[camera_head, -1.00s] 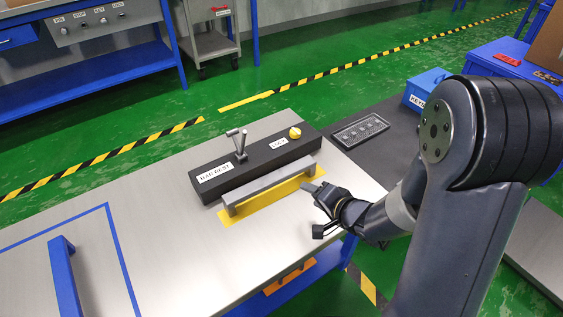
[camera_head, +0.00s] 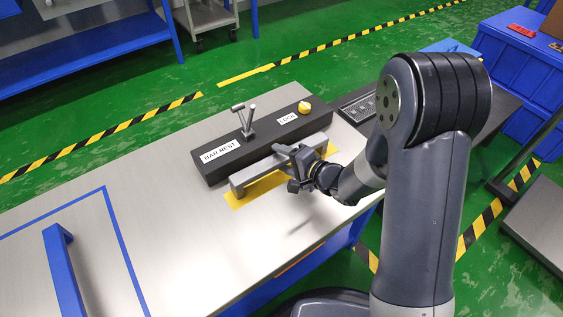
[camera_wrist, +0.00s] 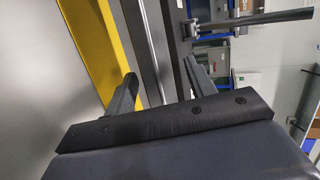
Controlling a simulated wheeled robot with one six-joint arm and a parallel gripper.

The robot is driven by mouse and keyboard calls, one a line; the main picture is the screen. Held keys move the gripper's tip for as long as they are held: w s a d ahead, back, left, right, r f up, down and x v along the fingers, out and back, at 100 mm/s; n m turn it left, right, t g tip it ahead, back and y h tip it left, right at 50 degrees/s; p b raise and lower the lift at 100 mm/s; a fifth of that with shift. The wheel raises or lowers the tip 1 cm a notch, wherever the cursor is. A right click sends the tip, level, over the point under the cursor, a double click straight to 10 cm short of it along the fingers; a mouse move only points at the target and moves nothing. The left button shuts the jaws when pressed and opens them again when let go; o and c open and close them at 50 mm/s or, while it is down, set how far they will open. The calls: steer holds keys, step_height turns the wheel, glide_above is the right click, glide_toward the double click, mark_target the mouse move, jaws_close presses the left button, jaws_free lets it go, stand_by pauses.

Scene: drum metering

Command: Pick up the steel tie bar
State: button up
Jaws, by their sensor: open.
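The steel tie bar (camera_head: 256,175) is a grey bar raised on end feet over a yellow strip (camera_head: 237,201), along the front of the black block labelled BAR REST (camera_head: 232,160). My gripper (camera_head: 288,153) is over the middle-right part of the bar and hides some of it. In the wrist view the bar (camera_wrist: 148,45) runs between the two open fingers (camera_wrist: 159,73), with gaps visible on both sides. The bar is still on its place.
A lever (camera_head: 245,122) stands up from the black block, and a yellow knob (camera_head: 304,107) sits by its LOCK label. A blue handle-like bar (camera_head: 62,270) lies inside a blue outline at left. The metal table (camera_head: 165,215) between is clear.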

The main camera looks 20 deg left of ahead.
steer(key=shift+x, duration=1.4)
steer(key=shift+c, duration=0.5)
steer(key=shift+s+d+f, duration=0.1)
jaws_close()
